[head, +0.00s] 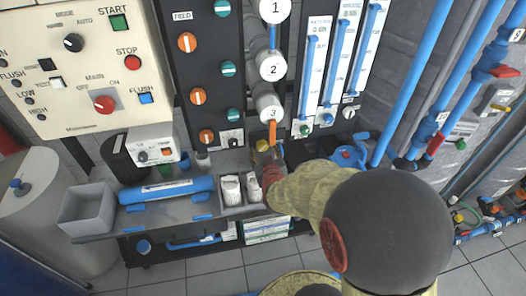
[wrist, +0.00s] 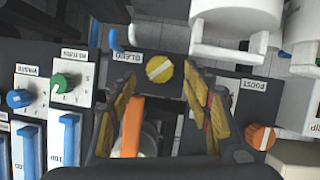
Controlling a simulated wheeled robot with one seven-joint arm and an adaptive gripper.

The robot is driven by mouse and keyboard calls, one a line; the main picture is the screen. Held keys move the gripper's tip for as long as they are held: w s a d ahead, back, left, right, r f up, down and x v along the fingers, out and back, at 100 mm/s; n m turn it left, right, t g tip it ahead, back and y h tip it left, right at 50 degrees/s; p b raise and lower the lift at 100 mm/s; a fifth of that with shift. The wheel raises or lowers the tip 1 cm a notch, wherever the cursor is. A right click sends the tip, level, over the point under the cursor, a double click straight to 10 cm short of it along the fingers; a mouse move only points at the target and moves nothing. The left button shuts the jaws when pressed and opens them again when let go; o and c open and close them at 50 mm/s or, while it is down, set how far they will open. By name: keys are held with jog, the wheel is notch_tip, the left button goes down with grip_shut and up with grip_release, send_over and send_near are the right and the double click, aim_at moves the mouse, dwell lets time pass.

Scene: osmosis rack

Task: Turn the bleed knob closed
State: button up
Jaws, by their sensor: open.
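The bleed knob is a round yellow knob with a pale bar across its face, beside an upside-down BLEED label (wrist: 128,57). In the wrist view the knob (wrist: 159,69) appears between and just beyond my fingertips, its bar tilted. In the head view it shows as a small yellow spot (head: 264,145), partly covered by my gripper (head: 266,158). My gripper (wrist: 160,84) is open, with one yellow-padded finger on each side of the knob. I cannot tell whether either finger touches it.
An orange handle (wrist: 132,125) lies close to my left finger in the wrist view. An orange BOOST knob (wrist: 260,137) is at right; green (wrist: 67,82) and blue (wrist: 19,98) knobs are at left. White cups (head: 231,189) stand below in the head view.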

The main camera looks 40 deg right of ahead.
aim_at(263, 147)
jog(key=shift+b+x, duration=0.5)
jog(key=shift+x, duration=1.4)
jog(key=shift+c, duration=0.3)
jog(key=c, duration=1.1)
